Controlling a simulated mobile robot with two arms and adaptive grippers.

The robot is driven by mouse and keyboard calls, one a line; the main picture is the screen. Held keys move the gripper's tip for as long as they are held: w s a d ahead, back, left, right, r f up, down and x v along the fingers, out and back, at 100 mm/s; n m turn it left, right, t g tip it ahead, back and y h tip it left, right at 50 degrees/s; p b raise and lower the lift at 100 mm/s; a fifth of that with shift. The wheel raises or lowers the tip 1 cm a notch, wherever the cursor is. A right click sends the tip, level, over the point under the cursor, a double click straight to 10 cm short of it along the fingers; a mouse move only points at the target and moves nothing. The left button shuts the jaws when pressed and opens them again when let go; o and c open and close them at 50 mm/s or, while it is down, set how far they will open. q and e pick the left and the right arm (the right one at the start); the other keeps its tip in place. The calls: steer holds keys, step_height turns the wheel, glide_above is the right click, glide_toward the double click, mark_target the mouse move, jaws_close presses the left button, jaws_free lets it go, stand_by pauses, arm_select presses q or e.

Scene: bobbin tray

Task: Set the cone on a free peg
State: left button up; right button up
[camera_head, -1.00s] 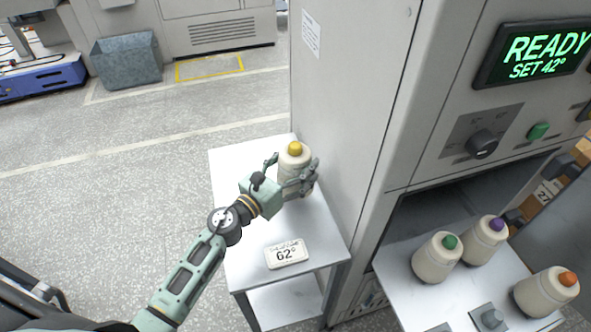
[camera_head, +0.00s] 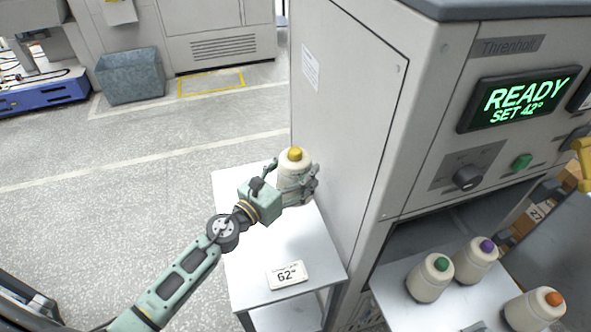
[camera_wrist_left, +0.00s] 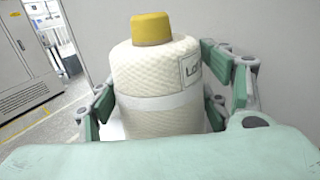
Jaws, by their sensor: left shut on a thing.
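The cone with a yellow top (camera_head: 295,165) stands upright at the back of the small white side table, close to the machine's side wall. My left gripper (camera_head: 293,186) is shut around it, with a finger on each side. In the left wrist view the cone (camera_wrist_left: 155,80) fills the middle, cream and textured with a pale band and a partly hidden label. The tray (camera_head: 394,290) at the machine's opening bears cones with green (camera_head: 430,278), purple (camera_head: 476,260) and orange (camera_head: 535,308) tops. A bare peg (camera_head: 476,327) shows at the tray's lower edge. My right gripper is not seen.
The machine's tall side wall (camera_head: 345,110) stands between the held cone and the tray. Its display (camera_head: 520,98) reads READY, SET 42°. Open floor lies to the left.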

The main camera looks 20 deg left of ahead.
mark_target(291, 153)
arm_select(q)
steer(key=r+p, duration=0.1)
steer(key=r, duration=0.2)
steer(key=r+p, duration=0.2)
steer(key=r, duration=0.1)
steer(key=shift+d, duration=0.2)
steer(key=shift+r, duration=0.3)
steer(key=shift+a+r+p, duration=0.1)
steer(key=shift+a+p, duration=0.15)
steer(key=shift+p, duration=0.05)
step_height(291, 153, up, 10)
steer(key=shift+f, duration=0.1)
steer(key=shift+r, duration=0.7)
